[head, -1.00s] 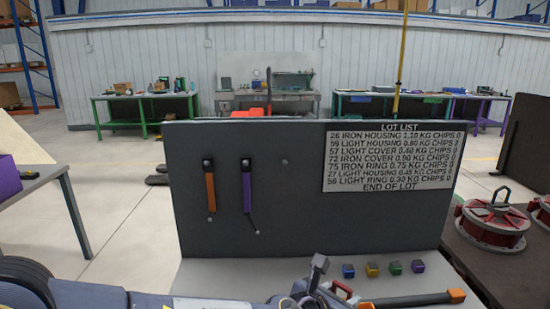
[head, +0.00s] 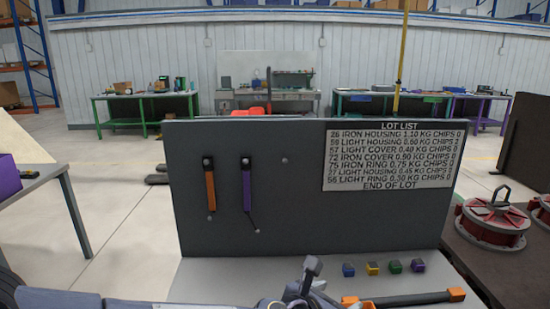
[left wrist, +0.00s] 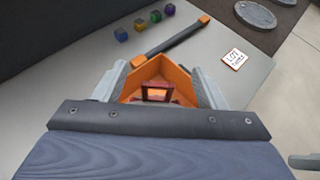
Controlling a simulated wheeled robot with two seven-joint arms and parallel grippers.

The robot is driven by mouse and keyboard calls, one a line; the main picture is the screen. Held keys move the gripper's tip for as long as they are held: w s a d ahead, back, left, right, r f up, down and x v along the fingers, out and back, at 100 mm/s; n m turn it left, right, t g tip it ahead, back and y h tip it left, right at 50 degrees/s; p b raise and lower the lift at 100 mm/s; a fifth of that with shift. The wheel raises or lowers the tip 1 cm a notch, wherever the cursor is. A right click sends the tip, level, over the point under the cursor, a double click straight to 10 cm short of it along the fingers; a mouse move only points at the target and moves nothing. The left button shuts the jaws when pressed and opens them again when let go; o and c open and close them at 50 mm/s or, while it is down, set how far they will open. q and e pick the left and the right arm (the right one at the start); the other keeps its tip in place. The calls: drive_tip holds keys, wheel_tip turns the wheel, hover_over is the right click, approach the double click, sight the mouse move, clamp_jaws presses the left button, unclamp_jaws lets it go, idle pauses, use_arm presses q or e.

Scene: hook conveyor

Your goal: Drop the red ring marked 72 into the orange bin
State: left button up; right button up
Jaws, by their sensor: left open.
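My left gripper (head: 314,281) is low at the front of the grey bench in the head view. In the left wrist view its fingers (left wrist: 159,72) are spread apart. An orange angled-walled thing (left wrist: 158,68), seemingly the orange bin, shows between and below them. Inside its walls is a dark red piece (left wrist: 154,88) with an opening; I cannot tell whether it is the ring, and no 72 is legible on it. Whether the fingers touch either is unclear.
A dark board (head: 250,220) with a lot list (head: 392,157) stands behind the bench. Several small coloured cubes (head: 372,268) and an orange-ended dark bar (head: 410,299) lie before it. Red round housings (head: 492,224) stand on a dark table at right. A square tag (left wrist: 233,60) lies on the bench.

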use_arm(q)
drive_tip(key=s+a+n+y, duration=0.3)
drive_tip(key=a+n+y, duration=0.1)
drive_tip(key=a+n, duration=1.05)
drive_tip(key=s+a+n+y, duration=0.3)
drive_tip(key=a+n+y, duration=0.2)
drive_tip(key=a+n, duration=0.95)
drive_tip(key=s+a+f+n+g+h, duration=0.1)
drive_tip(key=s+f+n+h, duration=0.1)
drive_tip(key=s+n, duration=0.5)
drive_tip(key=s+a+f+n+g+h, duration=0.2)
drive_tip(key=s+n, duration=0.5)
drive_tip(key=n, duration=0.3)
drive_tip(key=shift+s+a+f+n+g+p, duration=0.15)
drive_tip(key=shift+s+f+n+g+p, duration=0.2)
drive_tip(key=shift+f+p, duration=0.1)
